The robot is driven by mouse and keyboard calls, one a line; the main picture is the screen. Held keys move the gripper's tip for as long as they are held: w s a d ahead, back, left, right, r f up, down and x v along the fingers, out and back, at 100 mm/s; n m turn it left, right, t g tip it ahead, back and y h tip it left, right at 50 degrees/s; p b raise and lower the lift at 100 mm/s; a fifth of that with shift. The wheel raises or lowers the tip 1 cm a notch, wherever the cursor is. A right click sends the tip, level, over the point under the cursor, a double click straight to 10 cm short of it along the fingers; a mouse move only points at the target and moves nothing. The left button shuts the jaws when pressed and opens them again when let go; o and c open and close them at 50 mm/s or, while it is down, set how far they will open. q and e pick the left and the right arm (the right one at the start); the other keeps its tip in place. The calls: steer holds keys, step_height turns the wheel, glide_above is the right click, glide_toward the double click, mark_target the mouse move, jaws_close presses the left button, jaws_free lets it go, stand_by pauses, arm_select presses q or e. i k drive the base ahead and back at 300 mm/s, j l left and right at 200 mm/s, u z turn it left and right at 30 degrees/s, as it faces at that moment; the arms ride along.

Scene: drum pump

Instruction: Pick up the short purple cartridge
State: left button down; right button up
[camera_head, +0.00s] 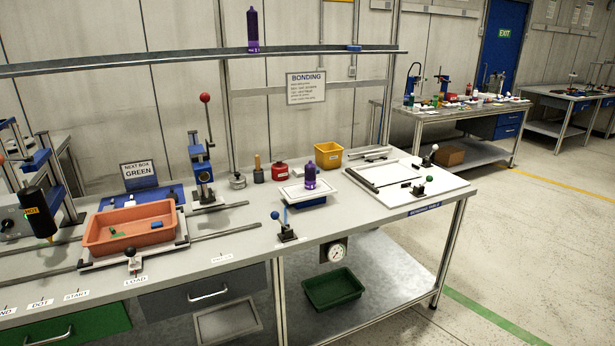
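A short purple cartridge (310,176) stands upright on a white plate (294,191) over a blue base, near the middle of the bench. A taller purple cartridge (253,28) stands upright on the overhead rail shelf (200,60), at the top of the view. Neither of my grippers shows in this view.
An orange tray (101,243) holding small parts sits left on the bench. A blue lever press (201,165), a red can (280,172), a yellow bin (328,155) and a blue-knobbed lever (284,228) surround the cartridge. A white board with clamps (440,186) lies right.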

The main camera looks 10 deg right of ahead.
mark_target(310, 168)
steer(key=i+l+z, duration=0.25)
steer(key=i+l, duration=0.45)
